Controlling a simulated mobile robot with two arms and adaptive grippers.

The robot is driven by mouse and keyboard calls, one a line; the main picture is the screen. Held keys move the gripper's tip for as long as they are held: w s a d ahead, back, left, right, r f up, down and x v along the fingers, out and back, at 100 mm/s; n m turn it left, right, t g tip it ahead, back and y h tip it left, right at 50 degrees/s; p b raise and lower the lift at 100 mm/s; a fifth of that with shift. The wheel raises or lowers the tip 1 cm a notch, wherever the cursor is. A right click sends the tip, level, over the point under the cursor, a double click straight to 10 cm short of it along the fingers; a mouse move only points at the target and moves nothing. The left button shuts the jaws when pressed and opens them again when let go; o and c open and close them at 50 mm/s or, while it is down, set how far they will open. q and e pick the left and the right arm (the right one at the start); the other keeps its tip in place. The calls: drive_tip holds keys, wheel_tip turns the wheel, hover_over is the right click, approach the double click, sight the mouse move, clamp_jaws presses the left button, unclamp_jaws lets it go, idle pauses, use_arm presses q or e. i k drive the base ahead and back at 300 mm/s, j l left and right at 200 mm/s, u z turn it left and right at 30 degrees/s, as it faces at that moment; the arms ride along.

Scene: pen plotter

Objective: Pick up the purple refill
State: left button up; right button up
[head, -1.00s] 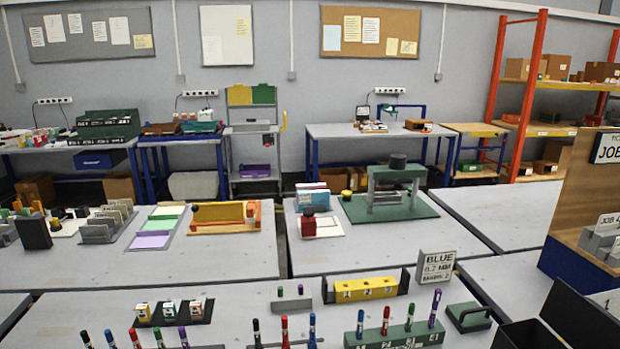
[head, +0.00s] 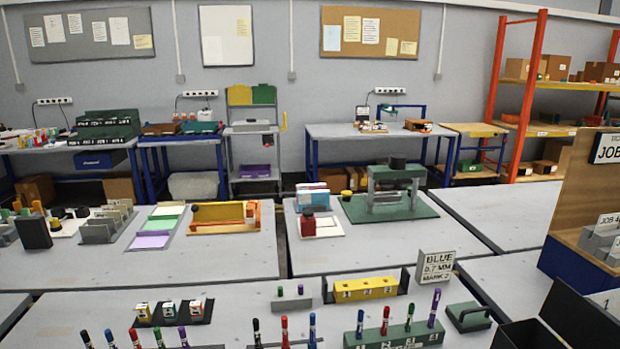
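Neither of my grippers shows in the head view. I cannot tell for certain which thing is the purple refill. A dark tray (head: 160,325) at the front left holds three small white bottles or cartridges, and the middle one (head: 169,312) has a purplish or blue mark. A purple pen-shaped piece (head: 435,308) stands upright at the right end of a green rack (head: 392,340). Another purple pen-shaped piece (head: 184,337) stands at the lower left, its lower part cut off by the frame edge.
A yellow block with numbered places (head: 365,290) sits between dark end pieces. A sign reading BLUE 0.7 MM MARK 2 (head: 436,266) stands right of it. A green block with a handle (head: 468,317) and a black open box (head: 527,335) are at the right. Bare table lies behind the tray.

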sight(437, 292)
drive_tip(key=i+l+z, duration=0.1)
drive_tip(key=l, duration=0.35)
drive_tip(key=i+l, duration=0.3)
drive_tip(key=i+l+z, duration=0.15)
drive_tip(key=l, duration=0.35)
